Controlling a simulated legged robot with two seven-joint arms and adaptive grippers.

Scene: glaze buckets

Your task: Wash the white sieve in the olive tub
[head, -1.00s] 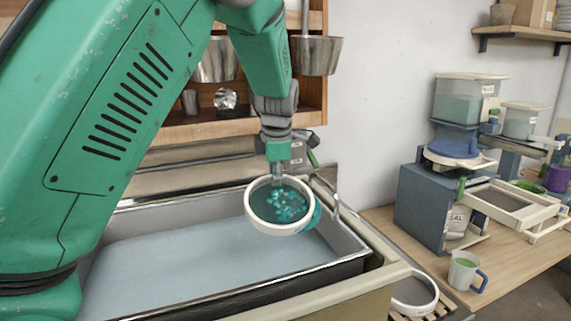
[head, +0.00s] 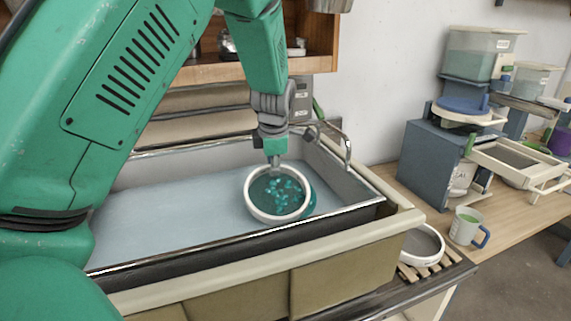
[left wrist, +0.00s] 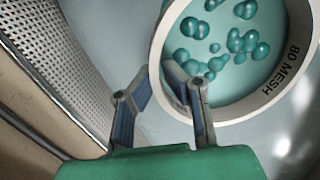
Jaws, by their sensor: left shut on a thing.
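The white sieve (head: 249,204) is a round ring with teal glaze blobs on its mesh, and teal shows beside its right edge. In the left wrist view its rim (left wrist: 276,92) reads "80 MESH". My left gripper (head: 275,161) is shut on the far rim. In the left wrist view its fingers (left wrist: 160,82) straddle the near wall, one inside. The sieve is tilted over the olive tub (head: 335,287), which holds pale blue-grey water (head: 170,215). I cannot tell whether the sieve touches the water. My right gripper is not in view.
A tap (head: 347,150) stands at the tub's back right corner. Another white sieve (head: 424,246) rests on wooden slats right of the tub. The bench at right holds a mug (head: 465,225), a blue-grey stand (head: 433,165) and a framed screen (head: 515,165). Open water lies left of the held sieve.

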